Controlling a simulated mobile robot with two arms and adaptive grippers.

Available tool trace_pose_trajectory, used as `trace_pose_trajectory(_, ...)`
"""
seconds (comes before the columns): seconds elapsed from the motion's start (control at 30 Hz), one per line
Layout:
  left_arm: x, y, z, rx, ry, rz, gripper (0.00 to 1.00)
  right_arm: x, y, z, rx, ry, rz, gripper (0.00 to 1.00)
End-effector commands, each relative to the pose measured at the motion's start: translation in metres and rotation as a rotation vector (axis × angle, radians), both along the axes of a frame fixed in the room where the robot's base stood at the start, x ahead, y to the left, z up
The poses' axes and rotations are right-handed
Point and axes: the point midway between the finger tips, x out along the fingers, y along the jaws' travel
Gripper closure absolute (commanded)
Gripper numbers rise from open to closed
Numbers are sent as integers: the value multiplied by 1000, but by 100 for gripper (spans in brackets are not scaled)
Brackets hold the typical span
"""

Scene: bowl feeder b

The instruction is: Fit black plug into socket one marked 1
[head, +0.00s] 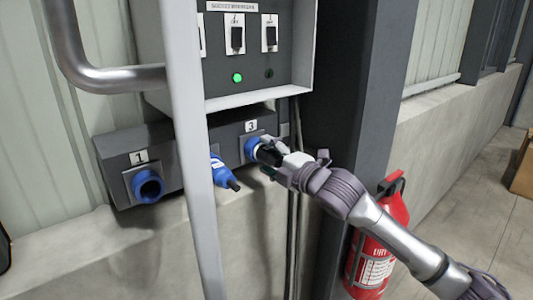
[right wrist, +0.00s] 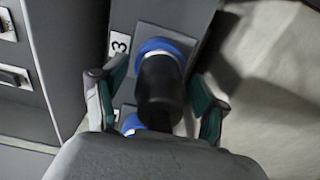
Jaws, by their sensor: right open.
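Socket one (head: 147,187) is a blue round socket under the label 1, at the left end of a dark socket box (head: 172,184). Its mouth looks empty. The black plug (head: 267,154) sits at the blue socket marked 3 (head: 250,146), at the right end of the box. It also shows in the right wrist view (right wrist: 160,85), its front end at the blue ring. My right gripper (head: 274,162) is at this plug. In the right wrist view its fingers (right wrist: 154,88) stand open, one on either side of the plug. My left gripper is out of view.
A switch cabinet (head: 300,85) with a green light hangs above. A red fire extinguisher (head: 370,262) stands below my right arm.

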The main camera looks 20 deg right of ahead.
Motion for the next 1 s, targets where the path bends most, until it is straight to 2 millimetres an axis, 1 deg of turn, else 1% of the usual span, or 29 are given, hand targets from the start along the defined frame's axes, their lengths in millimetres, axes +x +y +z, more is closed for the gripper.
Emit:
trace_pose_trajectory(0.13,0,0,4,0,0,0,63,0,0,1,0,2,-1,28)
trace_pose_trajectory(0.37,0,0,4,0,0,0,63,0,0,0,0,1,0,28)
trace_pose_trajectory(0.4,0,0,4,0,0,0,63,0,0,0,0,1,0,30)
trace_pose_trajectory(0.67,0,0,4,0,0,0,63,0,0,0,0,0,0,73)
trace_pose_trajectory(0.8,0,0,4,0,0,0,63,0,0,0,0,0,0,96)
trace_pose_trajectory(0.83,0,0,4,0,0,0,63,0,0,0,0,0,0,100)
trace_pose_trajectory(1.0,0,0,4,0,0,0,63,-1,0,1,-1,-1,0,100)
